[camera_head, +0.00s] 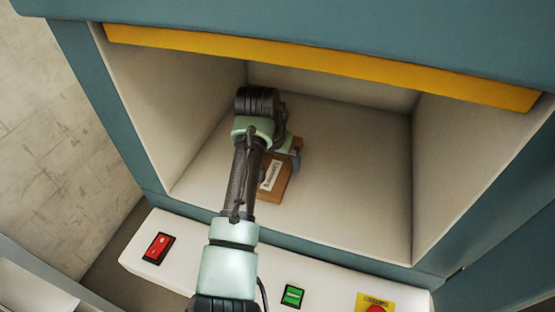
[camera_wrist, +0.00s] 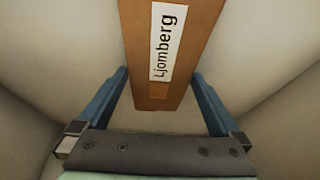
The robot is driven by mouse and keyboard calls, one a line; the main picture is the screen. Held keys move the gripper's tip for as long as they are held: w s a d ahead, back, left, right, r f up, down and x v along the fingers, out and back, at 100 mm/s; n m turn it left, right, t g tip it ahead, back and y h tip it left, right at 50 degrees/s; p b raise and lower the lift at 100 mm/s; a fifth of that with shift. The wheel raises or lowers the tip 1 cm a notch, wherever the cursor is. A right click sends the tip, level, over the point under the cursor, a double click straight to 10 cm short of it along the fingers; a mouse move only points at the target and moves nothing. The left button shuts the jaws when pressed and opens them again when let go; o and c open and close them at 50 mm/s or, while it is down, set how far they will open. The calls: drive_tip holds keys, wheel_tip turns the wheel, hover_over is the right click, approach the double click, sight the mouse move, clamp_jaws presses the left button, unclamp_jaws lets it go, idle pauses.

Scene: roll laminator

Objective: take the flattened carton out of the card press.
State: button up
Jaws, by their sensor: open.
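The flattened carton (camera_head: 274,182) is brown with a white label and lies on the pale floor of the card press (camera_head: 340,160), left of the middle. In the wrist view the carton (camera_wrist: 185,60) runs up from between the fingers, and its label reads "Ljomberg". My gripper (camera_head: 296,150) is inside the press chamber at the carton, partly hidden by my arm. In the wrist view my gripper (camera_wrist: 160,92) is open, with one blue finger on each side of the carton's near end. Gaps show between the fingers and the carton.
A yellow bar (camera_head: 320,62) runs along the top of the opening. Pale side walls (camera_head: 465,165) bound the chamber. A front panel carries a red switch (camera_head: 158,248), a green switch (camera_head: 292,295) and a red button on a yellow plate (camera_head: 376,304). The chamber floor right of the carton is clear.

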drive_tip(key=c, duration=1.1)
drive_tip(key=shift+r, duration=0.15)
